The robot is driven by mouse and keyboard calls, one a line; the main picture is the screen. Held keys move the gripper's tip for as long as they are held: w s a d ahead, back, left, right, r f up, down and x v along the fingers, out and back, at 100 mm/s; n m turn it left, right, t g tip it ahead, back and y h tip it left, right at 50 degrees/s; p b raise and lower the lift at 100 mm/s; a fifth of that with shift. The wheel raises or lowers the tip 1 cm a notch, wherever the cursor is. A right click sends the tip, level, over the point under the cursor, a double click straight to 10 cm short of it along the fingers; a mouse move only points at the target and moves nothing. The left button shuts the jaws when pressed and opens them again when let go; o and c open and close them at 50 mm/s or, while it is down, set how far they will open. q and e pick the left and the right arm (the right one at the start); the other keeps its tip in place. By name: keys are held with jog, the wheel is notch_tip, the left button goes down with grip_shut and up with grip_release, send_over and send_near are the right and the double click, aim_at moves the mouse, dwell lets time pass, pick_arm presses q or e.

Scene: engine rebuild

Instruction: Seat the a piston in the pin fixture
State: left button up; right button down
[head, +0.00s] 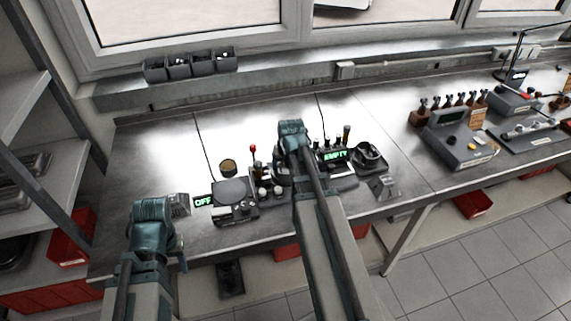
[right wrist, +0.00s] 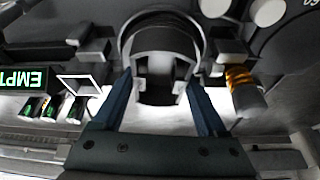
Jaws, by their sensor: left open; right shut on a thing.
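My right gripper (right wrist: 160,82) is shut on the dark grey piston (right wrist: 160,48), whose round body sits between the two blue fingers in the right wrist view. In the head view my right arm covers the piston and the fingers. The pin fixture, with a green "EMPTY" display (head: 335,155), stands just right of my right arm; the display shows upside down in the right wrist view (right wrist: 22,78). The piston is close over grey fixture parts, and I cannot tell whether it touches them. My left gripper (head: 181,205) is open and empty, at the bench's front left.
A round-topped heater (head: 231,191) with an "OFF" display stands right of my left gripper. Behind it is a small round tin (head: 228,166). A grey instrument (head: 459,142) stands farther right. The back left bench is clear.

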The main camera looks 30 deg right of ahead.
jog(key=shift+f+b, duration=0.3)
jog(key=shift+f, duration=0.05)
dwell(0.6)
grip_release()
jog(key=shift+r, duration=0.1)
dwell(0.4)
jog(key=shift+r+p, duration=3.1)
jog(key=shift+p, duration=0.05)
jog(key=shift+f, duration=0.1)
